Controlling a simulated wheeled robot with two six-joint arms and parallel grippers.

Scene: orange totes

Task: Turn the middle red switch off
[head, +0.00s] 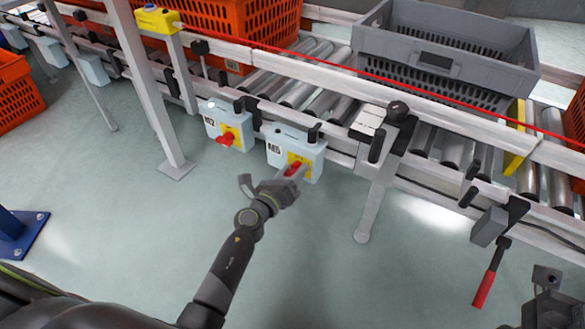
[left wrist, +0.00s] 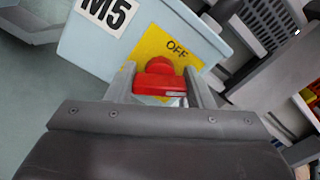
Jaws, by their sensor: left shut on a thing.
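A pale blue switch box marked M5 (head: 283,146) hangs under the conveyor rail. Its red switch (head: 293,167) sits on a yellow plate. In the left wrist view, the red switch (left wrist: 158,78) lies between my two finger pads, and the yellow plate (left wrist: 165,45) reads OFF at its upper edge. My left gripper (head: 294,178) is shut on this switch, and the fingers partly hide it. A second box (head: 230,128) to the left has its own red switch (head: 226,138), apart from my gripper. A dark part of my right arm (head: 547,285) shows at the lower right; its fingers are unclear.
A roller conveyor (head: 315,60) runs above the boxes with a grey tote (head: 440,45) and an orange tote (head: 220,30). A support leg (head: 372,205) stands right of my gripper. A red-handled lever (head: 485,287) hangs farther right. Floor below is clear.

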